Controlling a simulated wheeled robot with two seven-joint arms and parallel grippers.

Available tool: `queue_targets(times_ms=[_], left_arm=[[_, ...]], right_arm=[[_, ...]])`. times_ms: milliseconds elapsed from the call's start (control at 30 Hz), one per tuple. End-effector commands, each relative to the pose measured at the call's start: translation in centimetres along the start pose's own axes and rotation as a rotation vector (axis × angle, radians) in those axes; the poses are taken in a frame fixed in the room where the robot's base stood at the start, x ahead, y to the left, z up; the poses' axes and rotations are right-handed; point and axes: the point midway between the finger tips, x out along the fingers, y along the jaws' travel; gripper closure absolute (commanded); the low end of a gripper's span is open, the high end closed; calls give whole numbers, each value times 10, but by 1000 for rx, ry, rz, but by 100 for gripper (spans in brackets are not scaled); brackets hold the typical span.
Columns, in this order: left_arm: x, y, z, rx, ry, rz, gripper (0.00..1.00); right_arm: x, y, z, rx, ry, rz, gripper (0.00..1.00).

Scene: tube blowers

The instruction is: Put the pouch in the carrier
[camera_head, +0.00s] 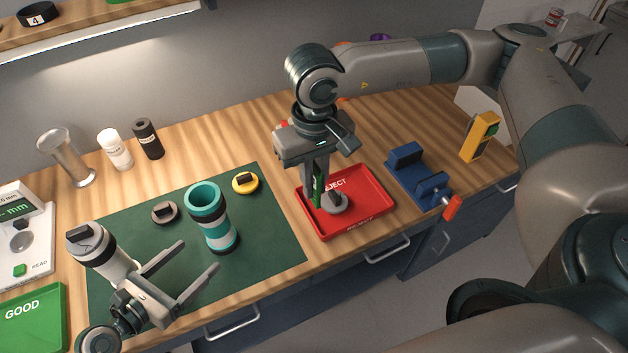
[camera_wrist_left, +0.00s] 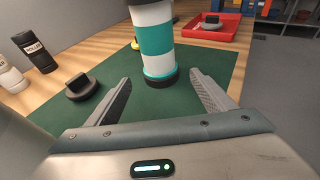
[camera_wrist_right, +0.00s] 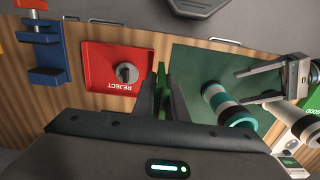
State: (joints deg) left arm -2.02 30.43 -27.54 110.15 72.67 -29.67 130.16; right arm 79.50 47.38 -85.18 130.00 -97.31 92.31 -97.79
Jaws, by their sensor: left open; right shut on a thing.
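The carrier (camera_head: 217,236) is an upright teal-and-white tube with an open top, standing on the green mat (camera_head: 270,231). My left gripper (camera_head: 197,258) is open. In the left wrist view its fingers (camera_wrist_left: 163,82) point toward the carrier's base (camera_wrist_left: 158,62), one to each side, with nothing held. My right gripper (camera_head: 314,203) is shut on a thin green thing (camera_head: 318,189), apparently the pouch, over the red reject tray (camera_head: 373,220). In the right wrist view the green thing (camera_wrist_right: 161,79) is mostly hidden between the fingers. The carrier (camera_wrist_right: 233,112) is well apart from it there.
A grey cap (camera_head: 334,203) lies in the reject tray. Another grey cap (camera_head: 165,213) and a yellow cap (camera_head: 245,183) lie on the mat near the carrier. A blue vise (camera_head: 420,180) and yellow device (camera_head: 479,137) stand at right, a green tray (camera_head: 35,325) at left.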

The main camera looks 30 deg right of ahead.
Motion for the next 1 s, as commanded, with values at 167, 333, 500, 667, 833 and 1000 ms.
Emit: queue_targets(times_ms=[167,333,500,667,833,1000], left_arm=[[15,0,0,1,-2,-1,24],[34,0,-1,1,-2,0,24],[55,0,-1,1,-1,-1,24],[73,0,2,-1,-2,0,24],[87,0,1,-1,-1,0,24],[93,0,1,1,0,0,24]], right_arm=[[4,0,0,0,0,0,100],[10,0,0,0,0,0,100],[16,0,0,0,0,0,100],[8,0,0,0,0,0,100],[7,0,0,0,0,0,100],[7,0,0,0,0,0,100]])
